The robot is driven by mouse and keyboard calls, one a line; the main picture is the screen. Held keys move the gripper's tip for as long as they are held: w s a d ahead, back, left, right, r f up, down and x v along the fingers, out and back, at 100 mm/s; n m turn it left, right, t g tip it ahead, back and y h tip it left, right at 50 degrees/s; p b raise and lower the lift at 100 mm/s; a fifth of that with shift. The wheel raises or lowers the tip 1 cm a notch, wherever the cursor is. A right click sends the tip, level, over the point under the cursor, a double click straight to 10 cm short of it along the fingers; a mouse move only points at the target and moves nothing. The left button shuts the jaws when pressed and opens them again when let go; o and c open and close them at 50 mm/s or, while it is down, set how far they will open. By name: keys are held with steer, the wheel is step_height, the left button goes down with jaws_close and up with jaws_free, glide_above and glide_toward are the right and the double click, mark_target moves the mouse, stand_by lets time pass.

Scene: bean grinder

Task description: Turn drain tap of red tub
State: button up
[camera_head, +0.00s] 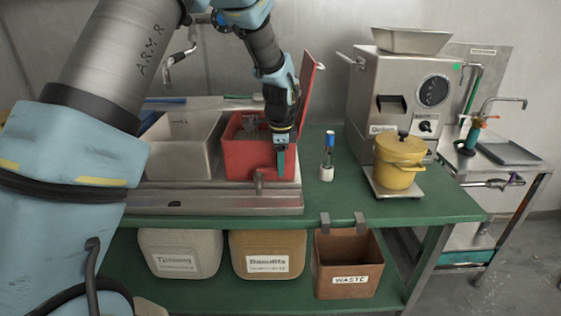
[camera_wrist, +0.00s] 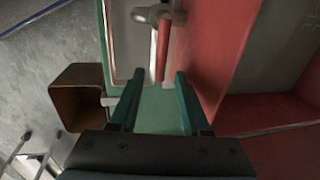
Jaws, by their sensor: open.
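The red tub (camera_head: 245,158) stands in the metal sink unit on the green bench, with its lid raised at the right. Its red wall (camera_wrist: 215,45) fills the right of the wrist view. The metal drain tap (camera_head: 259,182) is at the tub's front. In the wrist view the tap (camera_wrist: 152,14) has a red lever (camera_wrist: 163,50) that points toward my gripper. My gripper (camera_head: 281,165) points down at the tub's front right corner. In the wrist view its green fingers (camera_wrist: 156,78) are open, and the lever's end shows between the fingertips. I see no contact; depth is unclear.
A pale tub (camera_head: 180,150) sits left of the red one. A small pot with a blue-topped item (camera_head: 327,158) stands to the right, then the grinder (camera_head: 400,95) and a yellow pot (camera_head: 400,160). The waste bin (camera_head: 348,262) hangs on the bench's front edge.

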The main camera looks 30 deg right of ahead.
steer(key=shift+f, duration=0.15)
jaws_close()
stand_by(0.4)
stand_by(1.0)
